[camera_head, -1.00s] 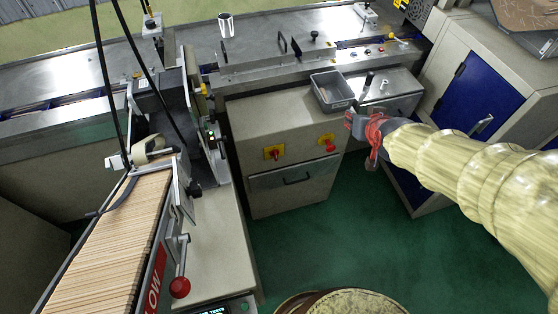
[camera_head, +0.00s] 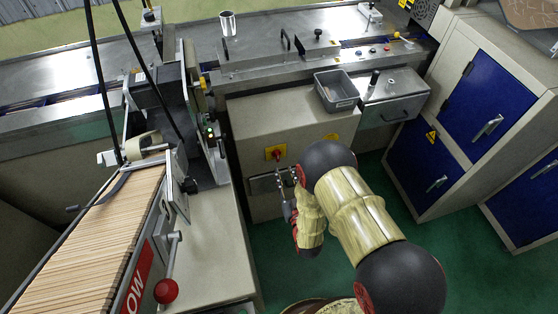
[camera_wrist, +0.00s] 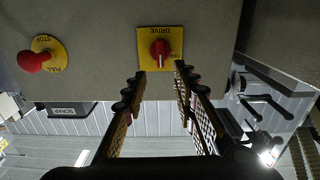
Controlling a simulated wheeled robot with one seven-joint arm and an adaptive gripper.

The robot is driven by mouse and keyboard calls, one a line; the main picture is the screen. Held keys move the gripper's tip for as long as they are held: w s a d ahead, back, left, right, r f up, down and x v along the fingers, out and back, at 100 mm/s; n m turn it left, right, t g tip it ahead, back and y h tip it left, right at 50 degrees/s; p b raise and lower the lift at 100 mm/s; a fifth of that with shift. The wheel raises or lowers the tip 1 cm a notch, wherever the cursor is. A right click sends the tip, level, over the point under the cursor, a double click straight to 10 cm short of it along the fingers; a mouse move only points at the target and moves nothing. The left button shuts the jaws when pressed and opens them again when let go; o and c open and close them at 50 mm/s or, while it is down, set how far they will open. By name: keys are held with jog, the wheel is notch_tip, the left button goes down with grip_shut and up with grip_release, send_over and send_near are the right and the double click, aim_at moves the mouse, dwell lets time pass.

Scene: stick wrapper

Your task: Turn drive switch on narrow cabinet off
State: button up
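The drive switch is a red rotary knob (camera_wrist: 160,47) on a yellow plate marked DRIVE, on the front of the grey narrow cabinet. In the head view the switch (camera_head: 276,153) shows on the cabinet (camera_head: 250,120), left of my arm. My gripper (camera_wrist: 160,72) is open and empty in the wrist view, where the picture is inverted. Its two fingertips frame the lower edge of the plate, apart from each other, with the knob just beyond them. In the head view my gripper (camera_head: 287,177) is just below the switch. Contact with the plate cannot be told.
A red pull-stop button (camera_wrist: 35,60) on a yellow plate sits beside the switch; my arm mostly hides it in the head view. A grey tray (camera_head: 336,90) stands on the cabinet top. Blue-doored cabinets (camera_head: 487,95) are at right, the stick machine (camera_head: 100,240) at left.

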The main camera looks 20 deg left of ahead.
aim_at(278, 157)
jog(key=b+x, duration=0.1)
jog(key=x, duration=0.6)
jog(key=shift+w+a, duration=0.2)
jog(key=shift+a, duration=0.05)
jog(key=c, duration=0.3)
jog(key=c, duration=0.4)
grip_shut()
